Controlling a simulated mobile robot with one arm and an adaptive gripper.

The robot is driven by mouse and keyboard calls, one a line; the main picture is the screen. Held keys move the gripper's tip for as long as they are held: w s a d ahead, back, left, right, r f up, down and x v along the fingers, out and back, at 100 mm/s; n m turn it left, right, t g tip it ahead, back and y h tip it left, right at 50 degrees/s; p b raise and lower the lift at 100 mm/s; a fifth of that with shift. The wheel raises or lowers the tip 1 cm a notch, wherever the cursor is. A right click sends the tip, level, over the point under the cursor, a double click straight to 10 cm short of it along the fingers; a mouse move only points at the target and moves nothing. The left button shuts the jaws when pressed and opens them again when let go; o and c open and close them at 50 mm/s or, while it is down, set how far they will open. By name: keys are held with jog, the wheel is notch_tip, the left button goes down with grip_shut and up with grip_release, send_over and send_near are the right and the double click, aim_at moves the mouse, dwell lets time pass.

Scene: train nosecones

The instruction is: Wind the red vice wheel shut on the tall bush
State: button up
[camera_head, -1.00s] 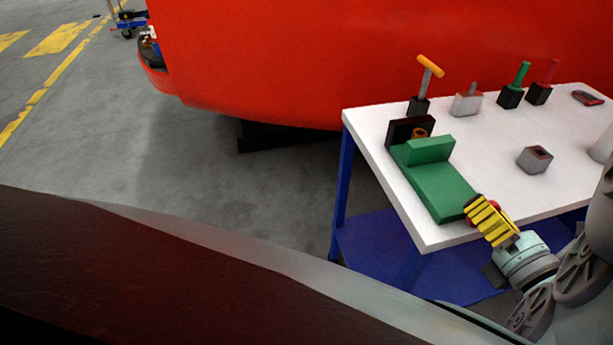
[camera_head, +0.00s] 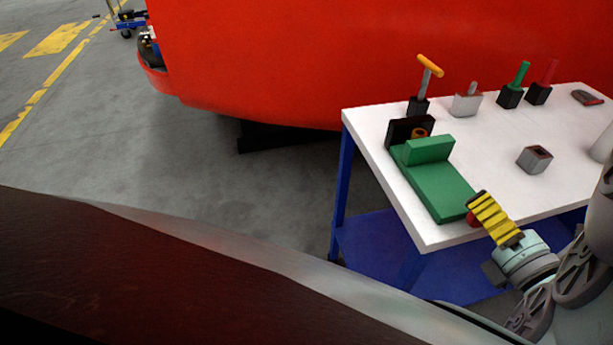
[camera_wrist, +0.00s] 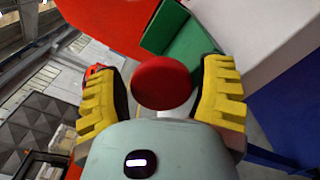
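The green vice (camera_head: 440,190) lies along the left part of the white table top. Its black jaw (camera_head: 400,130) stands at the far end, facing the raised green jaw (camera_head: 428,149). The orange-brown bush (camera_head: 419,132) shows its top between the jaws; its lower part is hidden, and I cannot tell whether the green jaw touches it. The red wheel (camera_head: 472,218) is at the vice's near end, and shows as a red disc in the wrist view (camera_wrist: 161,83). My gripper (camera_head: 480,204) has yellow ribbed fingers, open on either side of the wheel, with gaps visible in the wrist view (camera_wrist: 160,85).
An orange T-handled tool (camera_head: 430,66), a grey block with a peg (camera_head: 466,104), a green-handled tool (camera_head: 521,75) and a red-handled tool (camera_head: 550,72) stand along the table's back. A hollow grey block (camera_head: 535,159) sits mid-table. The red train nose (camera_head: 300,60) rises behind.

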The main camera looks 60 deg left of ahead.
jog(key=shift+o, duration=1.3)
jog(key=shift+f, duration=0.1)
jog(key=shift+d, duration=0.1)
jog(key=v, duration=0.7)
jog(key=shift+s+d, duration=0.2)
jog(key=shift+d, duration=0.15)
